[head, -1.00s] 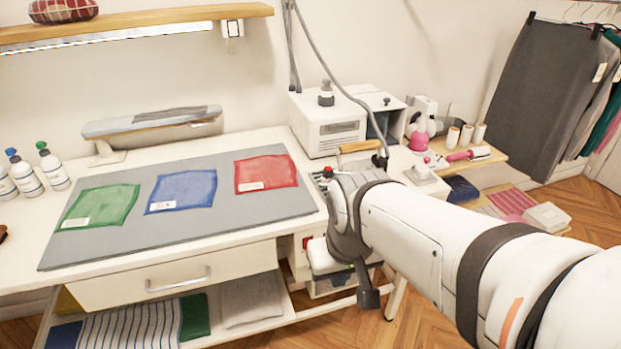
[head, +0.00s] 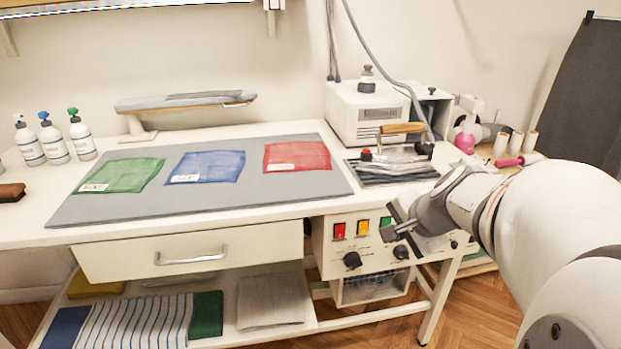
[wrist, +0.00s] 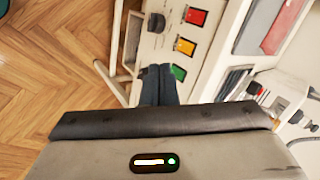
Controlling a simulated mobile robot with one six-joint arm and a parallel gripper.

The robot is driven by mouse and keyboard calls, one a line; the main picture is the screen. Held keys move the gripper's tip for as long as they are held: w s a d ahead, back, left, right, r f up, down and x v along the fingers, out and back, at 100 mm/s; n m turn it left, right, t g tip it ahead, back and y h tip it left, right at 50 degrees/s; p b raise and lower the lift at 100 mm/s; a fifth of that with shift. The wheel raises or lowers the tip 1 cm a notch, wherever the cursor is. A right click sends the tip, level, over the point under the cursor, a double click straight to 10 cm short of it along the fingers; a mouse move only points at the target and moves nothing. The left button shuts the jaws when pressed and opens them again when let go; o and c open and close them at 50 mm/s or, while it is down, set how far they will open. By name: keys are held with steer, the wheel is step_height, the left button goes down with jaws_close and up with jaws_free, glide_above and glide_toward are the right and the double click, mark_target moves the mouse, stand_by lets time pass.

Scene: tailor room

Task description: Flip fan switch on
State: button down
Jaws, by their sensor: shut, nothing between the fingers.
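A white control panel under the table's right end carries a red switch (head: 340,230), a yellow switch (head: 362,228) and a green switch (head: 386,222). In the wrist view the red (wrist: 196,17), yellow (wrist: 186,46) and green (wrist: 178,72) switches run in a row. Labels are too small to read, so I cannot tell which is the fan switch. My gripper (wrist: 158,72) is shut and empty, its fingertips beside the green switch and partly over its edge; I cannot tell whether they touch. In the head view my gripper (head: 392,222) is at the panel's right part.
Dark knobs (head: 352,260) sit below the switches. An iron (head: 402,152) stands on a dark pad above the panel. The ironing mat (head: 250,200) holds green, blue and red cloths. A drawer (head: 190,252) is left of the panel. The floor in front is clear.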

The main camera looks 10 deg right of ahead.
steer(key=w+d+f+m+t+h+b, duration=0.1)
steer(key=w+d+f+m+b, duration=0.1)
steer(key=d, duration=0.4)
steer(key=shift+f+m+t, duration=0.3)
steer(key=shift+f+m, duration=0.2)
steer(key=shift+m, duration=0.6)
steer(key=shift+w+d+b, duration=0.1)
steer(key=shift+b, duration=0.2)
steer(key=w+r+b+x, duration=0.1)
steer(key=b+x, duration=0.2)
steer(key=x, duration=1)
steer(key=shift+w+r, duration=0.25)
steer(key=shift+w, duration=0.15)
steer(key=shift+f+b, duration=0.2)
steer(key=shift+b, duration=0.4)
